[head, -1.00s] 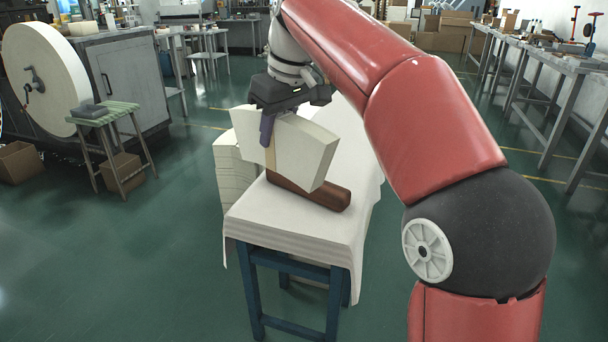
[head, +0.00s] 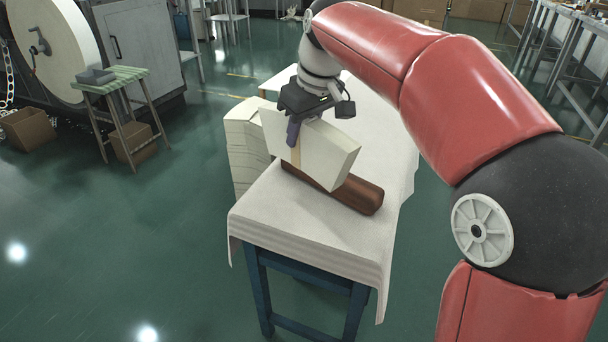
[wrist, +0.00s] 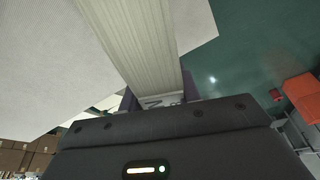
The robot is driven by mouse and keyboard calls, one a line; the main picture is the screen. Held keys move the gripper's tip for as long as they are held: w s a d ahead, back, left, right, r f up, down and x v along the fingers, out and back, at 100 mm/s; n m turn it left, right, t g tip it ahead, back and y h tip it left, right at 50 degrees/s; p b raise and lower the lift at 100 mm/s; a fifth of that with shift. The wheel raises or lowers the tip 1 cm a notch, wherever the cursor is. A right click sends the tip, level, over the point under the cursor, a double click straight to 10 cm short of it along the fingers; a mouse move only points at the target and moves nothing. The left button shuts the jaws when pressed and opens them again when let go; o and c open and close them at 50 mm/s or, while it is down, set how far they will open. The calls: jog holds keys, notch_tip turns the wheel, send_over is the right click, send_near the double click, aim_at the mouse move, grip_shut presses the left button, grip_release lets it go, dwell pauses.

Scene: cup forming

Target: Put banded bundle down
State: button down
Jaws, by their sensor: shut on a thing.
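The banded bundle (head: 323,151) is a thick, cream, fan-shaped stack of paper with a narrow tan band (head: 296,155) around it. My gripper (head: 295,132) is shut on its upper part from above, with a purple finger on the near face. The bundle hangs slightly tilted over the cloth-covered table (head: 290,221). Its lower edge is in front of a long brown block (head: 359,195); I cannot tell whether they touch. In the wrist view, the bundle's pale ridged edge (wrist: 135,40) runs up from between the fingers, which are mostly hidden.
Tall cream paper stacks (head: 245,148) stand against the table's left side. The near part of the cloth is bare. A small striped stool (head: 112,83) and cardboard boxes (head: 134,142) are at the left. Open green floor lies between.

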aim_at(317, 122)
notch_tip(317, 122, down, 9)
jog(key=shift+r+b, duration=0.1)
jog(key=shift+b, duration=0.55)
jog(key=shift+f, duration=0.25)
jog(key=c, duration=1)
grip_release()
jog(key=p+v, duration=0.1)
jog(key=v, duration=1.1)
jog(key=shift+s+r+p, duration=0.1)
jog(key=shift+r+p, duration=0.05)
jog(key=shift+p, duration=0.2)
